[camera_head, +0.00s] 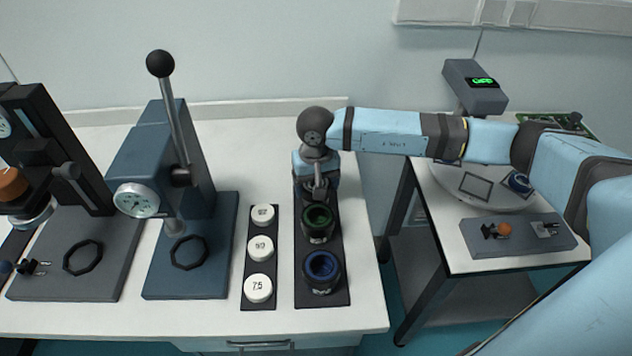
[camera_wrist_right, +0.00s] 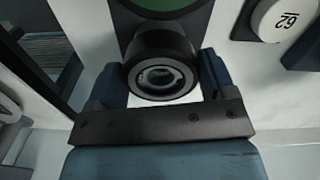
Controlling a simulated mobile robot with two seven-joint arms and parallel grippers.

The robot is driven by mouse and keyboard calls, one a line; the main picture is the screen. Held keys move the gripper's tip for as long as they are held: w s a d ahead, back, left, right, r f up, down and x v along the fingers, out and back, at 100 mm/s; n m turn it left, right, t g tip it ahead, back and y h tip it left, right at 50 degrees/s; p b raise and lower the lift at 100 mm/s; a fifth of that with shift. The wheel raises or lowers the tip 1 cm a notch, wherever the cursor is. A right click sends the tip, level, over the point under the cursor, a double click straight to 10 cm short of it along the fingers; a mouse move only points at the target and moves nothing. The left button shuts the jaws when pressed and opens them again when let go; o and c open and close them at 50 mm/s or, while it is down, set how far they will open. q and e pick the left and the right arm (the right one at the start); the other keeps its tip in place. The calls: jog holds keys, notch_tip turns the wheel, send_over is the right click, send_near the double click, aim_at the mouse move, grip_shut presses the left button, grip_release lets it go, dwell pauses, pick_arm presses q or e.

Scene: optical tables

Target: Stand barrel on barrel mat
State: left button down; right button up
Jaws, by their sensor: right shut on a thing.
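A black barrel with a grey ring around its opening (camera_wrist_right: 160,76) sits between the two fingers of my right gripper (camera_wrist_right: 163,84) in the right wrist view. The gripper is shut on it. In the head view my right gripper (camera_head: 318,182) is over the far end of a dark barrel mat (camera_head: 340,297), and the arm hides most of the held barrel. I cannot tell whether the barrel touches the mat. A green-topped barrel (camera_head: 319,234) and a blue-topped barrel (camera_head: 321,284) stand upright on the mat nearer the front. My left gripper is not in view.
A strip with several white labelled caps (camera_head: 260,248) lies left of the mat. A blue lever press (camera_head: 150,160) and a dark grey press stand further left. A side table (camera_head: 455,245) with a scale and a grey tray (camera_head: 515,240) is at the right. The white table front is clear.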

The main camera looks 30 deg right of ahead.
jog(key=shift+f+b, duration=0.15)
jog(key=shift+b, duration=0.15)
jog(key=o, duration=1.2)
jog(key=shift+r+p, duration=0.3)
jog(key=shift+p, duration=0.1)
jog(key=shift+r+b, duration=0.6)
jog(key=shift+r, duration=5.4)
